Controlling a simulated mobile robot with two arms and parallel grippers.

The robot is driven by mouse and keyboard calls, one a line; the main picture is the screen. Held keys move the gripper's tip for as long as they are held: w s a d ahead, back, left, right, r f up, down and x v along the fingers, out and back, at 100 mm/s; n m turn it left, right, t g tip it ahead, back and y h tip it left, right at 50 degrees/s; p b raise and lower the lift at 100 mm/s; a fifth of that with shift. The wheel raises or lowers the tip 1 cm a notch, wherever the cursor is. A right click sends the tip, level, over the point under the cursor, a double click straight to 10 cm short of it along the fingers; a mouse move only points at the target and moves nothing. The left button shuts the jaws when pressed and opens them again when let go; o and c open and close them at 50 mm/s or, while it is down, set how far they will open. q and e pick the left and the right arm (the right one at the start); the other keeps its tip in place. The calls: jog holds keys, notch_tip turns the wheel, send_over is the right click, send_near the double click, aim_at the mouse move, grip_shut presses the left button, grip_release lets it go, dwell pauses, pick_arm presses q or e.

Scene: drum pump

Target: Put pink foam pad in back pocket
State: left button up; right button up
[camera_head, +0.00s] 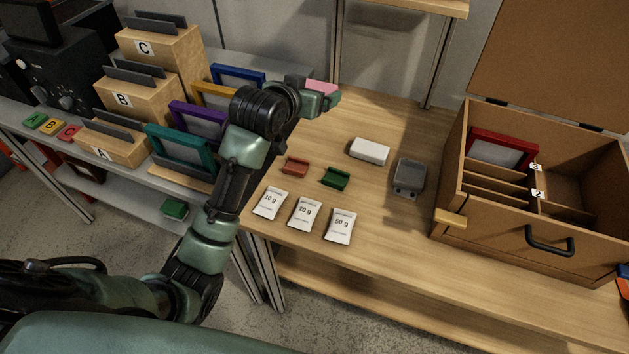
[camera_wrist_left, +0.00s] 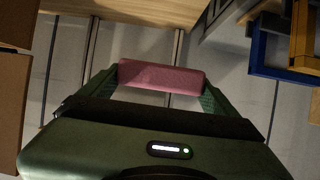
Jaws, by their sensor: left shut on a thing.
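The pink foam pad (camera_head: 321,86) is held at the end of my left arm, above the back left of the wooden table. In the left wrist view the pink pad (camera_wrist_left: 162,76) lies crosswise between the two green fingers of my left gripper (camera_wrist_left: 160,90), which is shut on it. In the head view my left gripper (camera_head: 322,97) partly covers the pad. The wooden case (camera_head: 485,215) at the right stands with its lid up. It has divided compartments with labels 2 and 3 and a red frame (camera_head: 501,150) in the rear one. My right gripper is not in view.
On the table (camera_head: 390,255) lie a white block (camera_head: 370,151), a grey device (camera_head: 409,178), red (camera_head: 295,166) and green (camera_head: 336,178) pieces, and several white packets (camera_head: 305,215). A left shelf holds framed panels and lettered blocks. The table's back middle is clear.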

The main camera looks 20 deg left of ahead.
pick_arm(q)
notch_tip(320, 180, down, 8)
send_over(312, 158)
notch_tip(312, 158, down, 6)
jog(key=shift+w+f+b, duration=0.1)
jog(key=shift+b, duration=0.3)
jog(key=shift+f, duration=0.25)
notch_tip(312, 158, down, 4)
jog(key=shift+f, duration=0.1)
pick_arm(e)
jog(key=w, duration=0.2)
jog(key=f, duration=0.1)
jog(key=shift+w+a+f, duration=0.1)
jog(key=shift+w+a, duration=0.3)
